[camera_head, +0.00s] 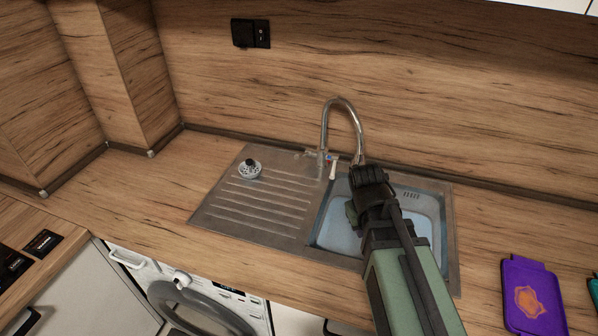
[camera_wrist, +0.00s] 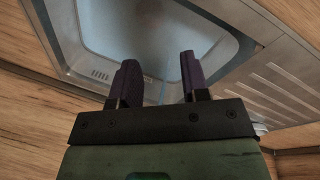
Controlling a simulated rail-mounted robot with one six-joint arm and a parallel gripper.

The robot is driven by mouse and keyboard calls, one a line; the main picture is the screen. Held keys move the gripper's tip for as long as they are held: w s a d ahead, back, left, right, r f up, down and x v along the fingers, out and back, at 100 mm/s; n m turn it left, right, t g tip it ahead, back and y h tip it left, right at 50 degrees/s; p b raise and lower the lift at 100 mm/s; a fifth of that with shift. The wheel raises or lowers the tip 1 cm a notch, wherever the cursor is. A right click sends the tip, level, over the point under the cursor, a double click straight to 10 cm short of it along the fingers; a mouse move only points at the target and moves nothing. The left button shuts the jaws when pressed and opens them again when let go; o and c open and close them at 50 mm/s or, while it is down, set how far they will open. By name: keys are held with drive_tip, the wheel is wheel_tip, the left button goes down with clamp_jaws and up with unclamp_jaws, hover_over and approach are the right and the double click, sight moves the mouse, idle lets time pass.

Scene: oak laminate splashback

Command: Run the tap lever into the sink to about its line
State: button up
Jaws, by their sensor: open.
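The chrome tap (camera_head: 324,135) stands behind the sink, its tall spout arching over to the right. A small pale lever (camera_head: 333,166) with a red and blue mark shows at the tap's base. The steel sink basin (camera_head: 338,230) has a pale blue lower part; whether that is water I cannot tell. My gripper (camera_head: 362,178) is over the basin, just right of the lever, and seems apart from it. In the wrist view my gripper (camera_wrist: 158,68) has its two dark fingers spread with nothing between them, the basin (camera_wrist: 150,30) behind. The tap is not visible there.
A ribbed drainboard (camera_head: 262,200) lies left of the basin, with a small round strainer-like item (camera_head: 249,169) on it. A purple board (camera_head: 531,290) lies on the counter at right. A black socket (camera_head: 250,33) is on the splashback. The counter left of the drainboard is clear.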

drive_tip(key=w+f+n+t+h+b, duration=0.2)
drive_tip(key=w+f+n+h+b, duration=0.15)
drive_tip(key=w+f+n, duration=0.2)
drive_tip(key=n+t+h+b, duration=0.3)
drive_tip(key=n+t+b, duration=0.6)
drive_tip(key=n+b, duration=0.5)
approach(298, 157)
drive_tip(key=shift+n, duration=0.55)
drive_tip(key=d+f, duration=0.2)
drive_tip(key=s+d+f, duration=0.1)
drive_tip(key=d+f, duration=0.1)
drive_tip(key=d, duration=0.1)
drive_tip(key=s+d+f+p, duration=0.1)
drive_tip(key=d+f, duration=0.1)
drive_tip(key=shift+d+f, duration=0.2)
drive_tip(key=shift+d, duration=0.15)
drive_tip(key=a+r+n+t, duration=0.1)
drive_tip(key=a+n, duration=0.1)
drive_tip(key=w+a+n+t+b, duration=0.1)
drive_tip(key=a+n, duration=0.1)
drive_tip(key=a, duration=0.1)
drive_tip(key=a+r+n+t, duration=0.1)
drive_tip(key=a+n+t, duration=0.1)
drive_tip(key=shift+w+a+r+y, duration=0.25)
drive_tip(key=shift+r, duration=0.05)
drive_tip(key=shift+w+d+r, duration=0.1)
drive_tip(key=shift+d, duration=0.05)
drive_tip(key=x, duration=1)
drive_tip(key=shift+w+d, duration=0.25)
clamp_jaws()
